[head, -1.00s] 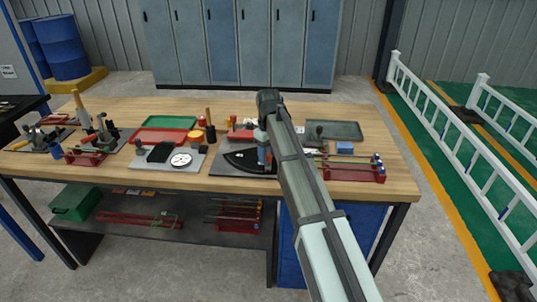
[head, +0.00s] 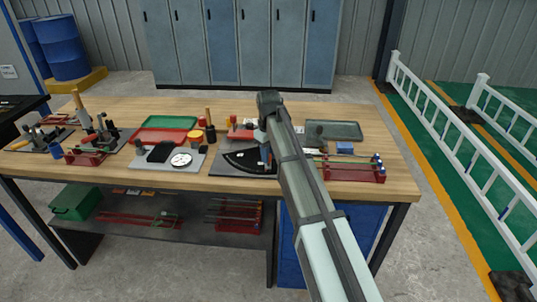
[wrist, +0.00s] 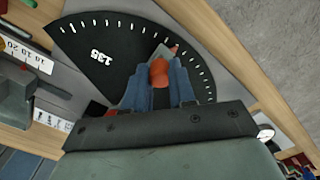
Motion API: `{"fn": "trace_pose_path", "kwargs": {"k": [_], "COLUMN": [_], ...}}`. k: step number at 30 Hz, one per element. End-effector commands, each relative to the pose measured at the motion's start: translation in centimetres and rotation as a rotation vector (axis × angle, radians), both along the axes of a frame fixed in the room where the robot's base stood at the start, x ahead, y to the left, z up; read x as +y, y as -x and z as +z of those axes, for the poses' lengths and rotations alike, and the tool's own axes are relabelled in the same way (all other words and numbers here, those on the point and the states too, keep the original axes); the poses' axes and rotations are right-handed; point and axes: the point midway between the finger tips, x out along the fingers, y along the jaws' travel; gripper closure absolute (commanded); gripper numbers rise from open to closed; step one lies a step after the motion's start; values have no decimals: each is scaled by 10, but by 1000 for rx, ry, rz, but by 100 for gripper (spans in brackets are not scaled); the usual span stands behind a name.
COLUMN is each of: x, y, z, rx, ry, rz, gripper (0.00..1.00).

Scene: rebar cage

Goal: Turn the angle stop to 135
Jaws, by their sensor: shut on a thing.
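The angle stop has a black fan-shaped dial (head: 241,160) on a grey plate near the bench's front edge, left of my arm. In the wrist view the dial (wrist: 105,38) has white ticks along its curved edge and a "135" label to the left of the stop's arm. My gripper (wrist: 159,85) has its blue fingers shut around the orange-red handle (wrist: 159,72) of that arm. A grey piece of the arm (wrist: 163,52) shows beyond the fingertips, right of the label. The pivot and the exact tick pointed at are hidden.
A plate with a round white gauge (head: 181,160) lies left of the dial. A red tray (head: 163,136) and green tray (head: 170,122) lie behind it. A red rack (head: 355,170) and blue block (head: 345,147) stand to the right.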

Motion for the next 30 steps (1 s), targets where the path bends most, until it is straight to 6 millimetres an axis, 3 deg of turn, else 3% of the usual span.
{"fn": "trace_pose_path", "kwargs": {"k": [14,30], "x": [-6,-62], "y": [-1,-23], "z": [0,0], "rx": [1,1], "ry": [0,0], "rz": [36,426], "gripper": [100,100]}}
